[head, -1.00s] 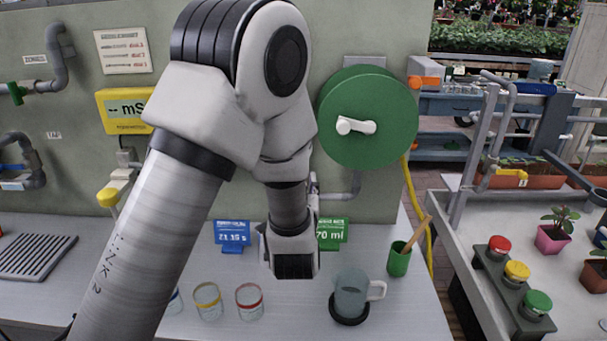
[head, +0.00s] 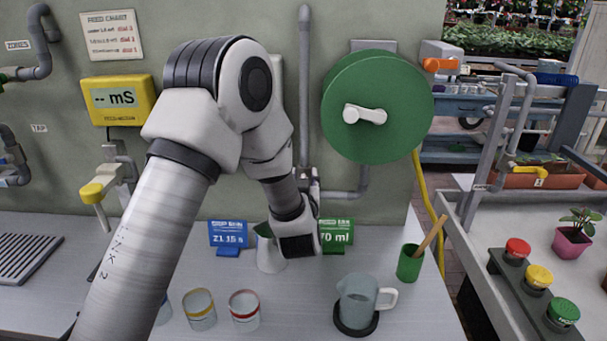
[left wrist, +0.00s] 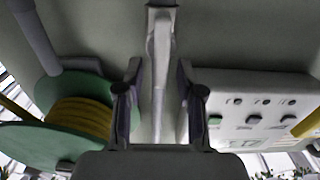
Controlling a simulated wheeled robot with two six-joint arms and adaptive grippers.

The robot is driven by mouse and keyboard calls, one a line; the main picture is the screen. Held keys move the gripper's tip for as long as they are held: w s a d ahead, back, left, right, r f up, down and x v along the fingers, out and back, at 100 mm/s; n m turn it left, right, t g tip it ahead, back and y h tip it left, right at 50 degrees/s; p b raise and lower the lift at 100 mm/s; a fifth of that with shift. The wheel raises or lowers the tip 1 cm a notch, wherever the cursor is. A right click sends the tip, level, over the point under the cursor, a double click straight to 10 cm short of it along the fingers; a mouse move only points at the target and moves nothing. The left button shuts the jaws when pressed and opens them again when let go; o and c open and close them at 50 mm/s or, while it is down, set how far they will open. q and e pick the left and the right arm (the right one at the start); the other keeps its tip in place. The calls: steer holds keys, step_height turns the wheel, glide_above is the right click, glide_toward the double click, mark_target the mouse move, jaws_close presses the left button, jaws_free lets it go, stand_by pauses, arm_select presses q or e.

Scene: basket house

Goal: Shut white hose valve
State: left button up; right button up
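The white hose valve shows in the left wrist view as a long pale lever (left wrist: 160,60) hanging along the wall in the gap between my fingertips. In the head view my arm and gripper mostly hide the valve, on the grey pipe left of the green hose reel (head: 378,105). My left gripper (head: 312,185) is close to the wall at that pipe. In the left wrist view its two fingers (left wrist: 160,95) are apart, one on each side of the lever, with a visible gap on both sides. My right gripper is not in view.
Below the gripper the bench holds a blue display (head: 228,234), a green display (head: 337,232), several cups, a jug (head: 357,300) and a green pot (head: 410,262). A white control box (left wrist: 255,105) is at the right in the left wrist view.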

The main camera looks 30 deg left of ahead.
arm_select(q)
steer(key=shift+w+a+f, duration=0.1)
steer(key=shift+w, duration=0.05)
jaws_close()
steer(key=shift+m, duration=0.3)
steer(key=shift+w+d+m+p, duration=0.1)
steer(key=shift+d+m+p, duration=0.15)
steer(key=shift+m, duration=0.35)
steer(key=shift+d+m+p, duration=0.15)
steer(key=shift+m+p, duration=0.15)
steer(key=shift+m, duration=0.3)
steer(key=m, duration=0.1)
steer(key=m+p, duration=0.1)
steer(key=m, duration=0.1)
steer(key=shift+w+d+m, duration=0.2)
steer(key=shift+d+m, duration=0.1)
steer(key=m+p, duration=0.1)
steer(key=m, duration=0.2)
steer(key=f+m+p, duration=0.1)
steer(key=m, duration=0.3)
steer(key=d+f+m+p, duration=0.1)
steer(key=m, duration=0.3)
steer(key=shift+w+f, duration=0.2)
steer(key=shift+w, duration=0.15)
steer(key=shift+m, duration=0.3)
